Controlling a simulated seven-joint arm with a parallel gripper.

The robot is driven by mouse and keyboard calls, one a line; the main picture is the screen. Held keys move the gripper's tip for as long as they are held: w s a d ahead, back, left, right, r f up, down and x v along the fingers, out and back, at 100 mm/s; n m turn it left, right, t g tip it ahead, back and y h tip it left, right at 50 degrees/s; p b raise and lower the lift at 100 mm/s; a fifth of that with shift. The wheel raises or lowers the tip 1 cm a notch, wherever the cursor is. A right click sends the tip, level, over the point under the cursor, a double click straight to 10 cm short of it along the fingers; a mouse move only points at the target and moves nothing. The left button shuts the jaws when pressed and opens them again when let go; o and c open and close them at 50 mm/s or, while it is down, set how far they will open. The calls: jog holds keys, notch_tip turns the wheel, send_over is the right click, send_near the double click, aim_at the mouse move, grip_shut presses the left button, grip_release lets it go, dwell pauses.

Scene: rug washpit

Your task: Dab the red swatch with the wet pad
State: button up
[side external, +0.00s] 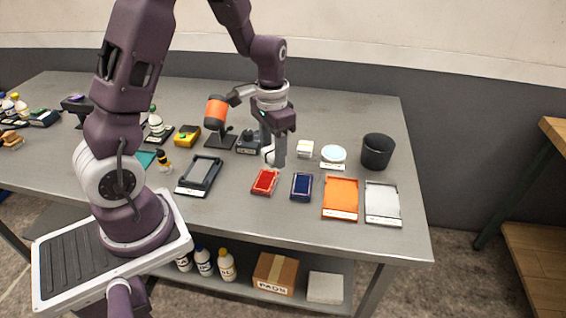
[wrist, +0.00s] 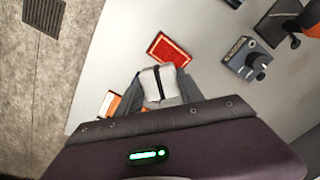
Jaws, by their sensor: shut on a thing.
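The red swatch (side external: 265,181) lies flat in a small red frame on the grey table. It also shows in the wrist view (wrist: 168,50), just beyond my fingertips. My gripper (side external: 273,157) points down above the table, behind the red swatch in the side view. In the wrist view my gripper (wrist: 160,92) is shut on a whitish pad (wrist: 149,84) with a dark band across it.
A blue swatch (side external: 301,187), an orange tray (side external: 341,198) and a pale tray (side external: 383,204) lie right of the red swatch. A dark tray (side external: 200,175) lies left.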

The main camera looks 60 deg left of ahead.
aim_at(265, 180)
jog(key=shift+s+a+f, duration=0.25)
jog(key=shift+s+a, duration=0.05)
jog(key=shift+a, duration=0.3)
jog(key=shift+s+a+f, duration=0.2)
jog(key=shift+s+a, duration=0.1)
jog(key=shift+a, duration=0.3)
jog(key=shift+f, duration=2.85)
jog(key=shift+f, duration=0.6)
jog(key=shift+r, duration=3.55)
jog(key=shift+f, duration=0.1)
jog(key=shift+f, duration=2.85)
jog(key=shift+f, duration=0.6)
